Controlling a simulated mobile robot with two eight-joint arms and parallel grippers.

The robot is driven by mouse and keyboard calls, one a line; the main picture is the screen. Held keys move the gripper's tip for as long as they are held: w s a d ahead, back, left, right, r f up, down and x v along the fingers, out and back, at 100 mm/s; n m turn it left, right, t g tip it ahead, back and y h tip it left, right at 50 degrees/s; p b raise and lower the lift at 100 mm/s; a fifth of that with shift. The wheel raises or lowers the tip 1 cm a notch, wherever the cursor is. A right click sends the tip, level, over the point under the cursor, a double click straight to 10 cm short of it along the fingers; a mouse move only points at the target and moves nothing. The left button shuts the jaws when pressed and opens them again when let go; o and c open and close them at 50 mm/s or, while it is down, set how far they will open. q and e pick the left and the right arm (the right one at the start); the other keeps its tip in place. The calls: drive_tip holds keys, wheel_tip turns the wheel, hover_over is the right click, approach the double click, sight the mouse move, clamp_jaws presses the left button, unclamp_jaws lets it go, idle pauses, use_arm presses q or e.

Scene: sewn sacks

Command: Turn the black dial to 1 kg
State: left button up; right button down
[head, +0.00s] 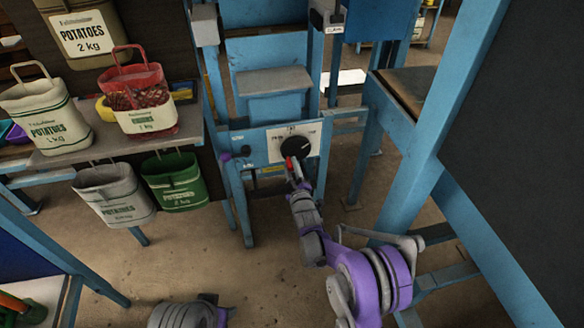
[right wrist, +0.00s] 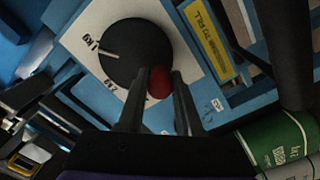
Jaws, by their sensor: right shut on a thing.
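The black dial (head: 296,146) sits on a white plate on the blue machine frame in the head view. In the right wrist view the dial (right wrist: 135,50) shows a white line pointing at or close to the "1 kg" mark (right wrist: 92,41). A "2 kg" mark (right wrist: 110,88) is printed lower on the plate. My right gripper (head: 292,170) is at the dial's lower left. In the wrist view its fingers (right wrist: 160,85) are shut on a red knob (right wrist: 158,83) at the dial's edge; the fingers partly hide it. My left gripper is not in view.
A yellow label (right wrist: 209,42) lies beside the dial plate. Potato sacks, such as a green one (head: 176,182), hang left of the machine, and a red sack (head: 139,100) stands on the shelf. A blue post (head: 440,130) rises on the right. Open floor lies in front.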

drive_tip(key=shift+a+r, duration=0.1)
idle(0.3)
drive_tip(key=c, duration=0.6)
unclamp_jaws()
drive_tip(key=p+v, duration=0.1)
drive_tip(key=v, duration=0.9)
drive_tip(key=shift+s, duration=0.4)
